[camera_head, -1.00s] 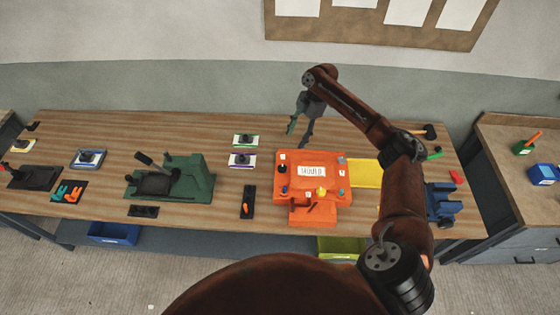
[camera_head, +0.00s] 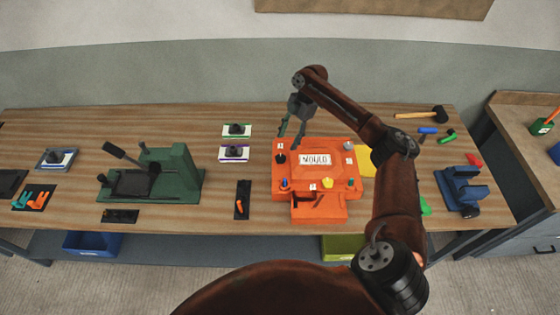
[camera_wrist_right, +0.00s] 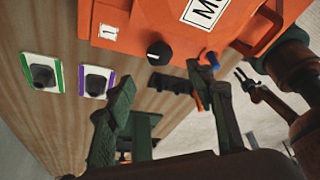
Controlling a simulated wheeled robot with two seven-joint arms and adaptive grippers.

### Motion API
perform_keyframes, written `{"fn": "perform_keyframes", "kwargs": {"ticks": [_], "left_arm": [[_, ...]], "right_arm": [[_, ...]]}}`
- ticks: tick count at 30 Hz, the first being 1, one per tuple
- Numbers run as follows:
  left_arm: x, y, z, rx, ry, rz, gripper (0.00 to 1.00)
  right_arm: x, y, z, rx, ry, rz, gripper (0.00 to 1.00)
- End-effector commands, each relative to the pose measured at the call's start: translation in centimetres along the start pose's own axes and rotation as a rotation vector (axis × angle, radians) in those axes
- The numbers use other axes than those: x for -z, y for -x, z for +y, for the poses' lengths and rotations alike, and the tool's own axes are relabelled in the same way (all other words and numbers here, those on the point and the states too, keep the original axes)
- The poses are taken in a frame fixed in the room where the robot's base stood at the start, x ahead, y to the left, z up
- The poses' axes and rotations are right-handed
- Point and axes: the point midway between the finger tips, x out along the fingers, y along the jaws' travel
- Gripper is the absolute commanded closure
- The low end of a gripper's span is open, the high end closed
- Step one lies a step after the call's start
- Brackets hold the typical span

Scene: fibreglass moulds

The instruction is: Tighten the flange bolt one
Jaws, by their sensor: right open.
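The orange mould (camera_head: 312,143), labelled MOULD, stands on the bench with several coloured knobs on top. In the wrist view, the black knob (camera_wrist_right: 159,53) is near a white tag marked 1 (camera_wrist_right: 108,32). My right gripper (camera_head: 290,138) is open and empty, fingers down, at the mould's far left edge near the black knob. In the wrist view, my right gripper's fingers (camera_wrist_right: 163,82) are spread, apart from the knob. A small pronged gripper (camera_wrist_right: 240,78), apparently my left, shows there; its opening is unclear.
A green clamp-like fixture (camera_head: 170,178) stands left of the mould, with two dark-knobbed pads (camera_head: 236,131) (camera_head: 233,153) between. A dark holder with an orange piece (camera_head: 242,200) is nearer. A hammer (camera_head: 425,114) and blue vise (camera_head: 462,187) lie right. My arm crosses the mould's right side.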

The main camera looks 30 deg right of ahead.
Motion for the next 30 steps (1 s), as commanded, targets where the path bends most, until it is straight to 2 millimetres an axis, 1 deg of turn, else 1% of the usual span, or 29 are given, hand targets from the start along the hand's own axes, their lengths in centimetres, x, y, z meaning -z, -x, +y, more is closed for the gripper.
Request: {"fn": "perform_keyframes", "kwargs": {"ticks": [1, 2, 5, 8, 12, 18, 24, 30], "left_arm": [[-0.2, -0.7, 0.1, 0.0, 0.0, -0.003, 0.72], [-0.3, -0.8, 0.1, 0.0, 0.0, -0.003, 0.72], [-0.7, -0.7, 0.1, -0.001, 0.001, -0.009, 0.72], [-1.4, -0.4, 0.1, -0.001, 0.003, -0.016, 0.72], [-2.2, -0.1, 0.2, -0.002, 0.005, -0.027, 0.72], [-2.2, 0.1, 0.2, -0.002, 0.005, -0.028, 0.72], [-1.7, 0.1, 0.1, -0.001, 0.003, -0.022, 0.72], [-1.4, 0.0, 0.1, -0.001, 0.003, -0.018, 0.72]], "right_arm": [[-0.3, -0.7, 0.0, 0.0, 0.0, 0.0, 0.5], [-0.3, -0.8, 0.1, 0.0, 0.0, 0.0, 0.5], [-0.3, -1.4, 0.0, 0.002, 0.0, 0.0, 0.5], [-0.2, -2.5, 0.0, 0.004, 0.001, 0.001, 0.5], [-0.1, -4.7, 0.1, 0.004, 0.001, 0.0, 0.5], [-0.1, -7.5, 0.1, 0.003, 0.001, 0.001, 0.5], [-0.1, -8.5, 0.1, 0.002, 0.002, 0.0, 0.5], [-0.1, -8.6, 0.1, 0.002, 0.003, 0.0, 0.5]]}}
